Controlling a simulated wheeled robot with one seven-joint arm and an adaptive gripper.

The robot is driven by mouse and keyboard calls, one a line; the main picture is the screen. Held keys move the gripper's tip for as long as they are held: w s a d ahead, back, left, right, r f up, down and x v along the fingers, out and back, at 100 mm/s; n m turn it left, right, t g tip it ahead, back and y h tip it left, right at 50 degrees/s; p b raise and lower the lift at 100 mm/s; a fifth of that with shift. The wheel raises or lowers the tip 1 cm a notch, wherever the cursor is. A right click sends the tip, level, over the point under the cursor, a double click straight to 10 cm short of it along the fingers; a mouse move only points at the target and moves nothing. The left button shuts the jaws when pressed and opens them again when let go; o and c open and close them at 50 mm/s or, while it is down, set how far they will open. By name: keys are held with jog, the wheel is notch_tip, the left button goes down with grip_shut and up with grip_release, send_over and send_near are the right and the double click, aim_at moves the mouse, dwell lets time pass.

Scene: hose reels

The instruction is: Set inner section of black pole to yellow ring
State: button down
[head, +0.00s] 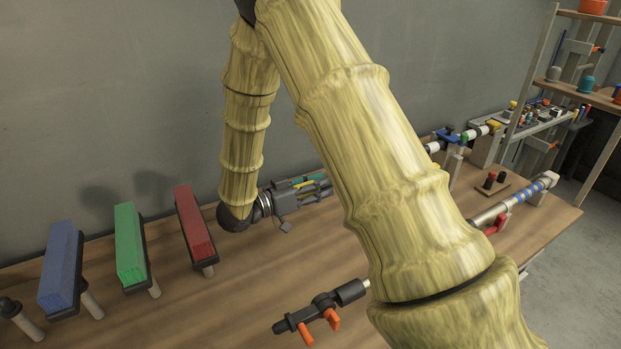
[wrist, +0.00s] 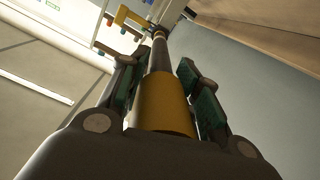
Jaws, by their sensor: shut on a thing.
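My gripper (head: 318,187) is low over the back of the table, its tip partly hidden by my arm. In the wrist view its green-padded fingers (wrist: 165,92) are shut on a yellow cylinder (wrist: 163,104). A dark pole (wrist: 159,55) runs straight on from this cylinder, away from the palm. A yellow-orange bracket-like part (wrist: 126,17) shows near its far end. I cannot tell whether the yellow cylinder is the ring or a grip. In the head view most of the held pole is hidden behind my arm.
Red (head: 195,222), green (head: 131,243) and blue (head: 62,266) blocks stand on posts at left. A black fitting with orange levers (head: 322,309) lies in front. A silver pole with blue bands (head: 518,196) is at right. The wall (head: 120,90) is close behind.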

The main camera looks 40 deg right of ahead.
jog(key=shift+a, duration=0.15)
jog(key=shift+s, duration=0.1)
jog(key=c, duration=1.2)
grip_release()
jog(key=shift+r, duration=0.15)
notch_tip(320, 180, up, 10)
jog(key=shift+f, duration=0.15)
